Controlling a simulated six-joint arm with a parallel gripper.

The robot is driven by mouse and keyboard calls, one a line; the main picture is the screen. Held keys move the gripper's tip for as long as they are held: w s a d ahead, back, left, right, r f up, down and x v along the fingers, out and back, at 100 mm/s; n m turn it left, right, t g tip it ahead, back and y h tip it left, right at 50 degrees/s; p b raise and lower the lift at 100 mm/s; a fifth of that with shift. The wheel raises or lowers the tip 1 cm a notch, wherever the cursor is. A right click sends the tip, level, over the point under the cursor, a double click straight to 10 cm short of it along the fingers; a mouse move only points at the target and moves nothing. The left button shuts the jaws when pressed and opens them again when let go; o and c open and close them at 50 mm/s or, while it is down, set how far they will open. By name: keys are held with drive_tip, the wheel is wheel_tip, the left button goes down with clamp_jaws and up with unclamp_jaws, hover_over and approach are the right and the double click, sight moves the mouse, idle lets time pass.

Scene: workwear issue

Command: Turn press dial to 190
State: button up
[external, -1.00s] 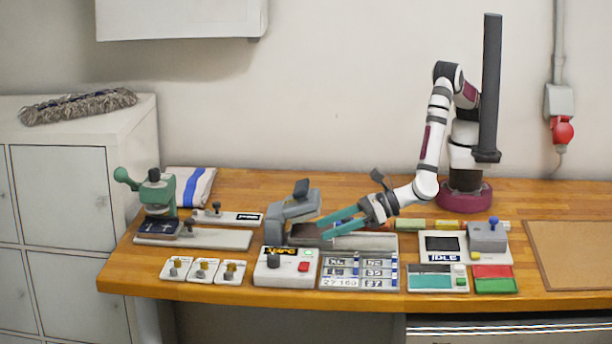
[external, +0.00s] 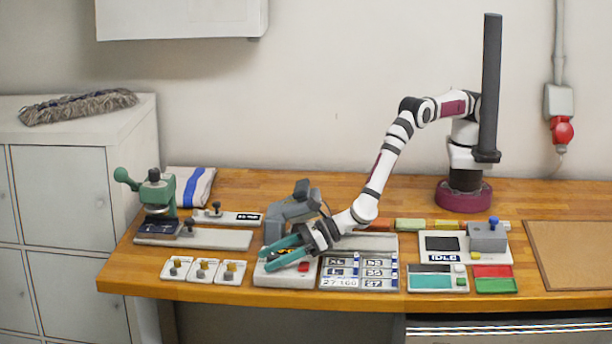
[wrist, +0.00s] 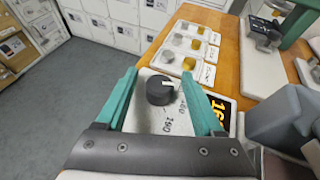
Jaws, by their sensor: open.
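The press dial (wrist: 160,92) is a dark round knob on a white control box (external: 290,279). In the wrist view it sits between the two teal fingers of my gripper (wrist: 158,74), with a gap on both sides. My gripper (external: 264,256) is open and reaches over the box in the external view, where the fingers mostly hide the dial. Printed marks, among them 190 (wrist: 168,128), lie on the box face near the dial. The display (wrist: 219,108) shows yellow digits starting with 16, partly covered by the right finger.
A red button (external: 303,267) is on the box, right of the fingers. The grey press (external: 292,208) stands close behind. Three small white plates with knobs (external: 203,269) lie to the left, and size-label trays (external: 358,273) to the right.

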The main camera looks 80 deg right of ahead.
clamp_jaws()
drive_tip(key=shift+w+r+m+t+h, duration=0.15)
drive_tip(key=shift+m+t+h, duration=0.25)
drive_tip(key=shift+m+h, duration=0.95)
drive_tip(key=shift+h, duration=0.35)
unclamp_jaws()
drive_tip(key=v, duration=1.6)
